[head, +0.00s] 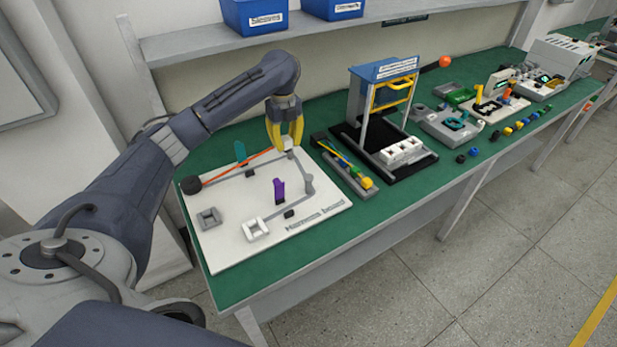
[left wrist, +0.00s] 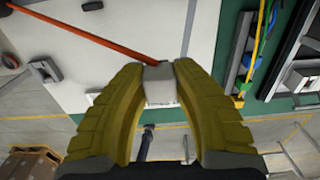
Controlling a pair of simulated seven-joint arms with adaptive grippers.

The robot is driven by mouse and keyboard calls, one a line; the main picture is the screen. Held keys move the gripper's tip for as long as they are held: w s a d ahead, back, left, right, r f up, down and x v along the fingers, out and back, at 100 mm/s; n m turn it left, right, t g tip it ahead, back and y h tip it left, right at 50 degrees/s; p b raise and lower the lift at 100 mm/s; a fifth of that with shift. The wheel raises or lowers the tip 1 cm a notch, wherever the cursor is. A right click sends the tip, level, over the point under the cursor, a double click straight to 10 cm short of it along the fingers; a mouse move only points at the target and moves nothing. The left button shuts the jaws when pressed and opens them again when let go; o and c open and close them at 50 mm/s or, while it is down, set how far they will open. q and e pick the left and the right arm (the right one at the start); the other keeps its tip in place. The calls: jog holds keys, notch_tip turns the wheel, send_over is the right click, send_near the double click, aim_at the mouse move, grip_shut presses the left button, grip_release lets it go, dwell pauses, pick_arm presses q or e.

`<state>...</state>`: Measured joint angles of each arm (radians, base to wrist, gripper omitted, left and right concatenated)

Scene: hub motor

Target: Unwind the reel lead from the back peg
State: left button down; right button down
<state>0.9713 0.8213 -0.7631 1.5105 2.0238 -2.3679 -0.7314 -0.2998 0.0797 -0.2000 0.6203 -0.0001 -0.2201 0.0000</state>
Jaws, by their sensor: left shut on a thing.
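The white harness board (head: 235,235) lies on the bench. The black reel (head: 191,185) sits at its left corner, and an orange-red lead (head: 222,173) runs from it, nearly straight, to my left gripper (head: 287,146). The lead passes close to the teal peg (head: 240,152) at the back; I cannot tell whether it touches or wraps it. A purple peg (head: 279,190) stands nearer the middle. In the left wrist view, the yellow fingers are shut on a white connector (left wrist: 160,84) at the end of the lead (left wrist: 105,38). My right gripper is not in view.
A grey socket block (head: 208,218) and a white socket block (head: 256,229) sit on the board's front part. Right of it are a tray of coloured cables (head: 350,170) and a blue-topped stand (head: 383,72). A shelf with blue bins (head: 254,14) is above.

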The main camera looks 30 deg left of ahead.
pick_arm(q)
jog(key=s+a, duration=0.3)
jog(key=s, duration=0.6)
jog(key=s+a, duration=0.3)
jog(key=s, duration=0.6)
jog(key=shift+s+a, duration=0.35)
dwell(0.5)
